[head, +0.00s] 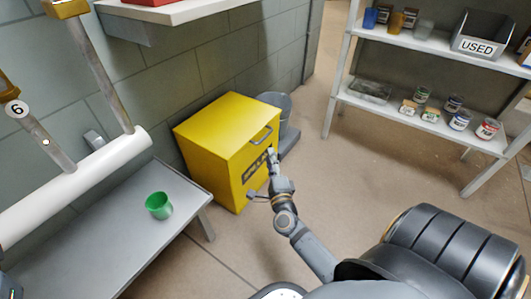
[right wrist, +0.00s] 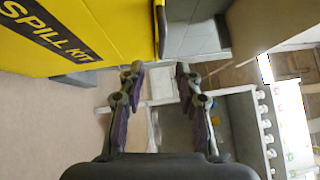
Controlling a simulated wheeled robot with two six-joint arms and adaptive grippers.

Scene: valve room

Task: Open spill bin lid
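The yellow spill bin (head: 210,150) stands on the floor against the block wall, with its lid (head: 228,118) shut. A grey handle (head: 262,134) sits at the lid's front edge. My right gripper (head: 270,153) is in front of the bin's front face, just below the handle, and covers part of the label. In the right wrist view the bin (right wrist: 110,25) with its SPILL KIT label (right wrist: 45,30) fills the upper left. The right gripper (right wrist: 157,68) shows its two fingers apart with nothing between them. My left gripper is in neither view.
A grey bucket (head: 285,105) stands behind the bin's right side. A grey bench (head: 150,235) with a green cup (head: 159,205) is at the left, below a white pipe (head: 75,185). A shelf rack (head: 440,125) with cans stands at the right. The floor between is clear.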

